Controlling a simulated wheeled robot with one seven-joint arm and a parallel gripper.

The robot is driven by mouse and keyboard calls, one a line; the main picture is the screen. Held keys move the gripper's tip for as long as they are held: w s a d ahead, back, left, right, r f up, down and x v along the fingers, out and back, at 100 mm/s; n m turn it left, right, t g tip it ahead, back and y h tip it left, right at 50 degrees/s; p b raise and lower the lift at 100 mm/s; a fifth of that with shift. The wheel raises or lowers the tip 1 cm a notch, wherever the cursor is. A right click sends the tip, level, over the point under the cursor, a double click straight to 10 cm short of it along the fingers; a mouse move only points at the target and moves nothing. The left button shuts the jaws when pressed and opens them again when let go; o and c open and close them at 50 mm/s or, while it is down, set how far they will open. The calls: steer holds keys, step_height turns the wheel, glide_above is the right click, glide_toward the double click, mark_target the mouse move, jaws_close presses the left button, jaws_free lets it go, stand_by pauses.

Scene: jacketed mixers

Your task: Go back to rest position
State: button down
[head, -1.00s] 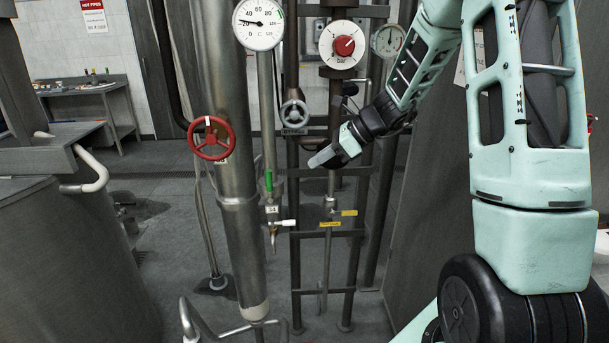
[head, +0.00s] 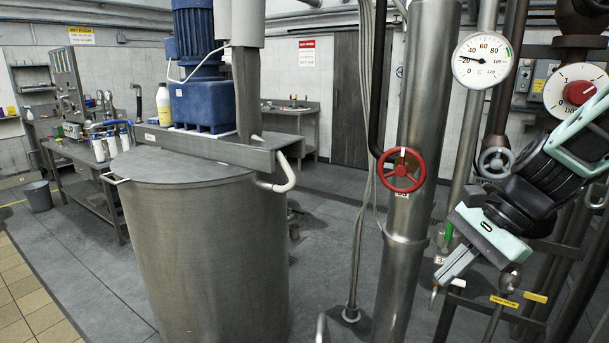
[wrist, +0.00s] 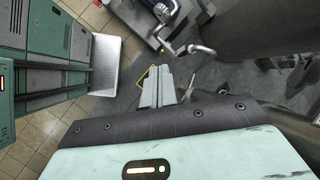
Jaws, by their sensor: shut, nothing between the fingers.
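My gripper (head: 458,264) is at the right in the head view, in front of the pipe rack and right of the thick steel pipe. Its fingers point down and left, lie together and hold nothing. In the wrist view the closed fingers (wrist: 156,88) point over the grey floor, clear of anything. My mint-green arm comes in from the right edge of the head view.
A red handwheel (head: 401,170) sits on the vertical steel pipe (head: 412,235) left of my gripper. A large steel mixer vessel (head: 205,250) stands left. Floor is open between vessel and pipe.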

steer(key=s+a+f+n+h+b, duration=0.1)
steer(key=s+a+f+n+h, duration=0.1)
steer(key=s+n, duration=0.4)
steer(key=s+a+f+n+h, duration=0.2)
steer(key=s+a+n, duration=0.3)
steer(key=n, duration=0.3)
steer(key=s+a+f+n+h+b, duration=0.1)
steer(key=s+a+f+n, duration=0.1)
steer(key=s+n, duration=0.5)
steer(key=shift+s+a+g+h+b, duration=0.3)
steer(key=shift+s+a+h+b, duration=0.1)
steer(key=shift+a, duration=0.35)
steer(key=shift+a, duration=0.1)
